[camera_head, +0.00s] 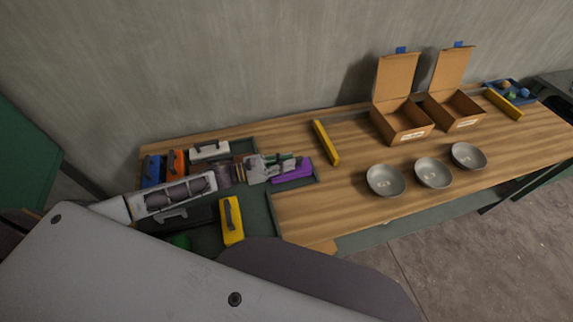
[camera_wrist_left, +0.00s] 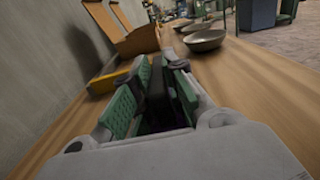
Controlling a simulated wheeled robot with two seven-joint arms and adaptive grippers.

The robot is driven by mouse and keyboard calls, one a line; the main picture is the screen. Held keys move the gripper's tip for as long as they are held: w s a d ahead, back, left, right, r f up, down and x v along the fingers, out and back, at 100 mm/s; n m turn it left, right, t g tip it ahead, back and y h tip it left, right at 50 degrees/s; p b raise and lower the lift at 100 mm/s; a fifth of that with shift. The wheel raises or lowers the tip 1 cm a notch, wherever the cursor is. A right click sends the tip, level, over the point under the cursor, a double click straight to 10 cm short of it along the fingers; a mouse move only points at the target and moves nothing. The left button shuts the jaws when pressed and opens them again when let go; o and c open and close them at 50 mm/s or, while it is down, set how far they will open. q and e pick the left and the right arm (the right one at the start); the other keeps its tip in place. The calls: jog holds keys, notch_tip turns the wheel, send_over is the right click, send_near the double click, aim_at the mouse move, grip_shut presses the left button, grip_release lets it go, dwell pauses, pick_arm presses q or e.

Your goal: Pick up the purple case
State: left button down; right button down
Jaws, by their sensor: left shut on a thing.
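The purple case (camera_head: 293,172) is at the right end of the dark tray (camera_head: 262,215) in the head view. My left gripper (camera_head: 283,164) reaches over it from the left, level with its top. In the left wrist view, the green finger pads of my left gripper (camera_wrist_left: 157,98) close around a dark upright piece, which looks like the case's handle (camera_wrist_left: 157,84). The body of the case is mostly hidden there. I cannot tell whether the case is lifted off the tray. My right gripper is not in view.
Blue (camera_head: 153,171), orange (camera_head: 176,162), white (camera_head: 209,151) and yellow (camera_head: 231,221) cases surround my left arm. A yellow bar (camera_head: 326,142), three grey bowls (camera_head: 385,180) and two open cardboard boxes (camera_head: 402,121) stand to the right on the wooden table.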

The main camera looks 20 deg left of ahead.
pick_arm(q)
notch_tip(320, 180, up, 8)
jog(key=shift+r, duration=0.45)
dwell(0.3)
jog(key=shift+d, duration=0.15)
